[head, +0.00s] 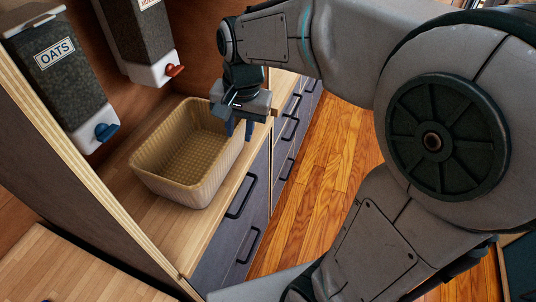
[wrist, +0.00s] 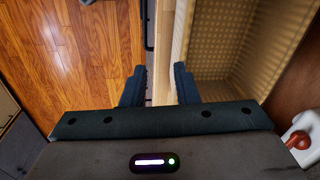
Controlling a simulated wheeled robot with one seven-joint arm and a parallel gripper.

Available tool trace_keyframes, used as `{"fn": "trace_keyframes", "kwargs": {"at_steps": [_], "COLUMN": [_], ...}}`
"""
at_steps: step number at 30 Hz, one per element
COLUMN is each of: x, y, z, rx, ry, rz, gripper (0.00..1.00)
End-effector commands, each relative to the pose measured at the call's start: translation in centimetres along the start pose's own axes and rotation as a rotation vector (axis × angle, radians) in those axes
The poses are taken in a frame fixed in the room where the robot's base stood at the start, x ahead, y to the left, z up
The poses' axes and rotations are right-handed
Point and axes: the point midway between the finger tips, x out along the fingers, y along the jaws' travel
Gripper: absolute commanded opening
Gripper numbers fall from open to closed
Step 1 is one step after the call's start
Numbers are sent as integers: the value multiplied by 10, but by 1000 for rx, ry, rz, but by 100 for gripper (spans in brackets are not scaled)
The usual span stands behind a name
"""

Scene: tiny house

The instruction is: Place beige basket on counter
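The beige basket (head: 172,178), an empty, woven-looking rectangular tub, sits upright on the wooden counter (head: 209,223) in a niche. In the wrist view the basket (wrist: 216,95) fills the upper right. My gripper (head: 240,130) points down at the basket's right rim, near its back right corner. Its fingers are apart, with nothing clamped between them. In the wrist view my gripper (wrist: 158,80) has one finger over the floor side and the other at the basket's near wall. I cannot tell whether that finger touches the wall.
An oats dispenser (head: 62,75) with a blue knob and another dispenser (head: 140,38) with a red knob hang above the counter. Grey drawers (head: 240,205) with black handles (head: 241,196) lie below. The wooden floor (head: 325,160) to the right is clear.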

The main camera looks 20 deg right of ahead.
Motion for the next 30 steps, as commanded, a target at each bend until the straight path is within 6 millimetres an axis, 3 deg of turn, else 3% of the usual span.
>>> {"fn": "trace_keyframes", "kwargs": {"at_steps": [6, 13, 18, 30], "x": [-4, 4, 8, 9], "y": [62, 104, 116, 117], "z": [32, 61, 69, 70], "rx": [-248, -461, -529, -537], "ry": [82, 158, 179, 180], "rz": [-16, 24, 45, 47], "gripper": [27, 27, 27, 27]}}
